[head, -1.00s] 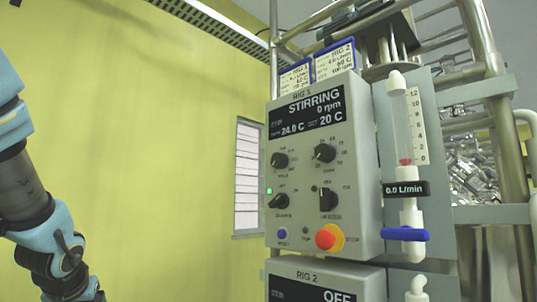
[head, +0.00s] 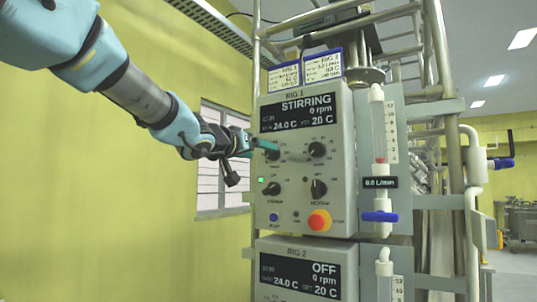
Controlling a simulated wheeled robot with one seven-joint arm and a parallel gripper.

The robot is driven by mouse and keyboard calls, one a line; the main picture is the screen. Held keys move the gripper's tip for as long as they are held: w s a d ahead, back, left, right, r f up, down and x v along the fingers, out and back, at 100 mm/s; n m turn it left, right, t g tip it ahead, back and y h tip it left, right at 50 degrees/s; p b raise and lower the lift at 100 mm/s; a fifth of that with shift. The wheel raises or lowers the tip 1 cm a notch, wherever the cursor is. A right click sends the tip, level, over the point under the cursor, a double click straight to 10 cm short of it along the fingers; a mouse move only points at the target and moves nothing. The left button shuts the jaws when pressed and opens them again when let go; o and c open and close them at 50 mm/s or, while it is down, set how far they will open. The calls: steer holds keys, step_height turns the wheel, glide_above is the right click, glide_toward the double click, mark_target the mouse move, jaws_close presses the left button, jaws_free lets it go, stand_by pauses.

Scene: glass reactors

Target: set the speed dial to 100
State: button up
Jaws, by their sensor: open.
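The RIG 1 control box (head: 340,187) shows "STIRRING", "0 rpm", "24.0 C" and "20 C" on its display (head: 307,111). Its upper dials are a left black knob (head: 272,153) and a right black knob (head: 317,149). Their small labels are too blurred to tell which is the speed dial or to read its setting. My gripper (head: 266,146) is open and reaches in from the upper left, its fingers in front of the upper left knob and partly covering it. I cannot tell whether they touch it.
Below are two lower knobs (head: 318,188), a blue button (head: 274,217) and a red stop button (head: 319,221) on yellow. A flowmeter (head: 379,150) with a blue valve handle stands to the right. The RIG 2 box (head: 340,275) reads "OFF". Metal frame pipes surround the boxes.

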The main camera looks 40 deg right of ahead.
mark_target(270, 154)
steer(key=x, duration=0.6)
steer(key=shift+w, duration=0.1)
steer(key=shift+c, duration=0.3)
jaws_close()
